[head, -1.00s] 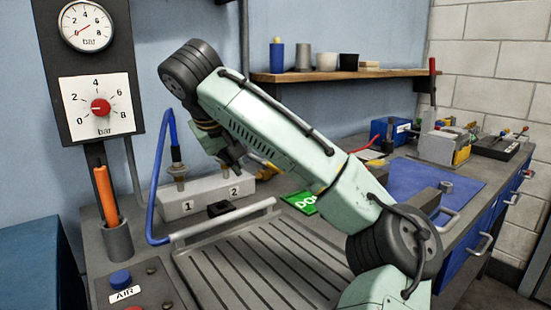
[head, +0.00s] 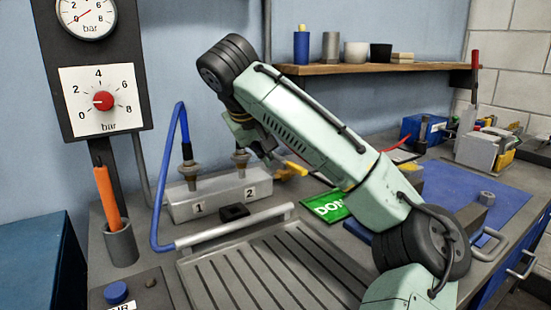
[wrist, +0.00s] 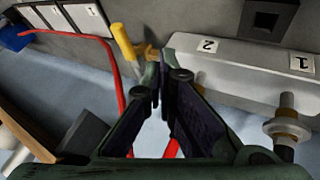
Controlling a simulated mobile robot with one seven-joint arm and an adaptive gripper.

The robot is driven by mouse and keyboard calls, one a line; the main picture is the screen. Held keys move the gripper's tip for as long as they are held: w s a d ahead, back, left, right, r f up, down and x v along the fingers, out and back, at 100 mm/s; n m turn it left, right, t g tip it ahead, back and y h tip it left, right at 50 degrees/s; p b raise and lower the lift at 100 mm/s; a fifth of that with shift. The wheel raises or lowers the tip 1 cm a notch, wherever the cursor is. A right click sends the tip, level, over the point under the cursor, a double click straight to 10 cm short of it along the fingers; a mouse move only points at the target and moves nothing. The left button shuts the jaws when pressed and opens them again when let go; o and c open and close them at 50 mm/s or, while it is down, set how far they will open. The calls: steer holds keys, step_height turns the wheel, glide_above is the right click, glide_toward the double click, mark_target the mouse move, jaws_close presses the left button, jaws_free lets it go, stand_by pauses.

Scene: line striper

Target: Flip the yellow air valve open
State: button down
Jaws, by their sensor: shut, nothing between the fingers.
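The yellow air valve (head: 291,170) sits at the right end of the grey block marked 1 and 2 (head: 215,195). In the wrist view its yellow handle (wrist: 124,42) shows left of my fingertips, with a brassy part beside it. My gripper (head: 268,152) is shut and empty, just above and left of the valve in the head view. In the wrist view my gripper (wrist: 162,72) has its fingertips close beside the valve's lower end; I cannot tell whether they touch. The valve's body is partly hidden by the fingers.
A blue hose (head: 154,200) rises to the fitting at 1. A second fitting (head: 241,162) stands at 2, close to my gripper. A red hose (wrist: 118,80) passes left of my fingers. A green sign (head: 328,206) and ribbed tray (head: 260,265) lie in front.

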mark_target(293, 166)
steer(key=p+x, duration=0.1)
steer(key=x, duration=0.7)
steer(key=shift+w+d+f, duration=0.15)
steer(key=shift+w+f, duration=0.05)
steer(key=shift+w, duration=0.05)
steer(key=shift+w+d+p, duration=0.65)
steer(key=shift+w+d, duration=0.05)
steer(key=shift+d, duration=0.35)
steer(key=shift+w+d+f, duration=0.15)
steer(key=shift+w+d, duration=0.25)
steer(key=shift+d, duration=0.2)
